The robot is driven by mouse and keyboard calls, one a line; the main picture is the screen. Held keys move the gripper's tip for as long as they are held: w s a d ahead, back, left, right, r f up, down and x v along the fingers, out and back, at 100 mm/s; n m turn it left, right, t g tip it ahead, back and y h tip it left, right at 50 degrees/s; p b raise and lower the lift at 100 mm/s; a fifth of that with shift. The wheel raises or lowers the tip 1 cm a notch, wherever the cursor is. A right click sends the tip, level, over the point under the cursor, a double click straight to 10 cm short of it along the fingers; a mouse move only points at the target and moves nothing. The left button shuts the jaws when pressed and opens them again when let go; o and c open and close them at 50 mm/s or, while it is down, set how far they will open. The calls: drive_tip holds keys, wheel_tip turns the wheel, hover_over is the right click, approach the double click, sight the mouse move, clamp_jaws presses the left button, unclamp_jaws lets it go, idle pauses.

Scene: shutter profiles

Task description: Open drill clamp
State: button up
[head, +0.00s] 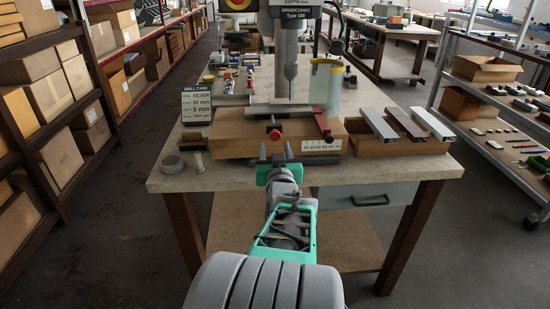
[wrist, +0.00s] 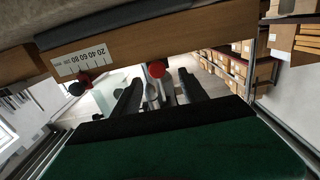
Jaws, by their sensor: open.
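The drill press (head: 290,60) stands over a wooden block (head: 235,133) on the bench, its bit pointing down. A red knob (head: 274,134) sits at the block's front; it shows in the wrist view (wrist: 157,69) between and beyond my fingers. A red lever (head: 322,124) with a dark end lies right of it, near the scale; a red and dark knob (wrist: 77,88) shows beside the scale in the wrist view. I cannot tell which part works the clamp. My gripper (head: 276,157) is open and empty, just in front of the red knob, apparently apart from it.
A drill card (head: 209,103) stands at the left, with a tape roll (head: 172,164) before it. A clear guard (head: 326,84) stands right of the bit. A carton (head: 390,146) with three profiles lies at the right. The bench's front left (head: 220,178) is mostly bare.

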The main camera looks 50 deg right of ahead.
sight(275, 136)
drive_tip(key=x, duration=0.5)
drive_tip(key=p+x, duration=0.1)
drive_tip(key=x, duration=0.1)
drive_tip(key=shift+d+r, duration=0.25)
drive_tip(key=shift+d, duration=0.25)
drive_tip(key=shift+c, duration=0.5)
clamp_jaws()
idle(0.3)
